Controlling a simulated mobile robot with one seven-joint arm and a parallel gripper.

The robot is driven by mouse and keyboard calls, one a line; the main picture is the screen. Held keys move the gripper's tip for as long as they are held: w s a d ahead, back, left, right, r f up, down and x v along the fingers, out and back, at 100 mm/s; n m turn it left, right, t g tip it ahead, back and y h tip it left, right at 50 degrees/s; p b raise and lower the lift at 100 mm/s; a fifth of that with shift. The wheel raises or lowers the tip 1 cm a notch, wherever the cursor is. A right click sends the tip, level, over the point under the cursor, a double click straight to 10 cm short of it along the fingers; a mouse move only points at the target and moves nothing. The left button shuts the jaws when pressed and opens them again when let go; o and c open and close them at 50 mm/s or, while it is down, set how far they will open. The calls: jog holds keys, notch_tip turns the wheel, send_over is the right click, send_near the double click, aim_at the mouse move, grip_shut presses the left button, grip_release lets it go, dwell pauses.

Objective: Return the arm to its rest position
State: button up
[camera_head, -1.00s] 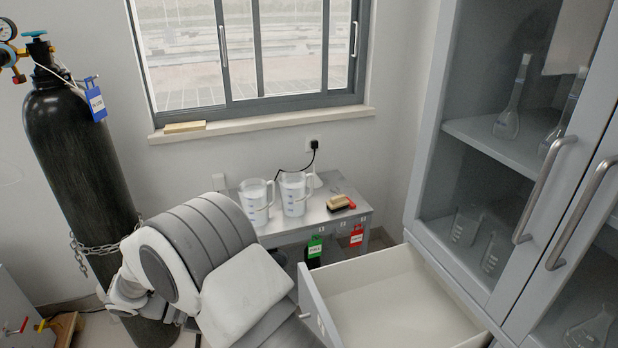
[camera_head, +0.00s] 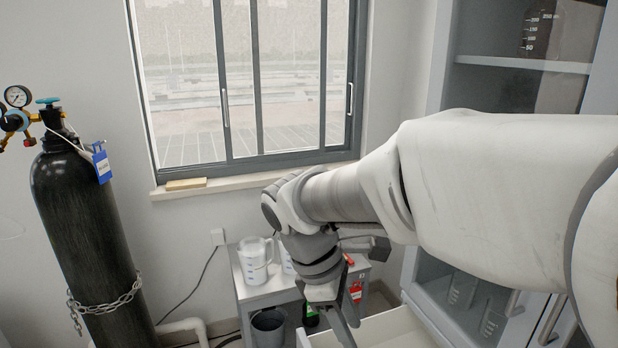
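My arm (camera_head: 480,195) reaches in from the right edge and crosses the view in front of the cabinet and the window. It is bent at the wrist, which points down. My gripper (camera_head: 345,322) hangs at the lower middle, above the open drawer (camera_head: 385,330) or near its left front edge. Its dark fingers are partly seen and run toward the bottom of the picture. I cannot tell how far apart they are, and I see nothing held between them.
A black gas cylinder (camera_head: 90,235) stands chained at the left. A small side table (camera_head: 262,292) holds a white measuring jug (camera_head: 254,262) and another partly hidden one. A grey bin (camera_head: 268,328) stands below. The glass cabinet (camera_head: 520,75) is partly hidden behind my arm.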

jog(key=s+d+r+m+t+y+p, duration=0.4)
jog(key=s+d+r+m, duration=0.4)
jog(key=m, duration=0.7)
jog(key=shift+s+r+t, duration=0.35)
jog(key=shift+s+t, duration=0.25)
jog(key=shift+t, duration=0.2)
jog(key=shift+d, duration=0.2)
dwell(0.3)
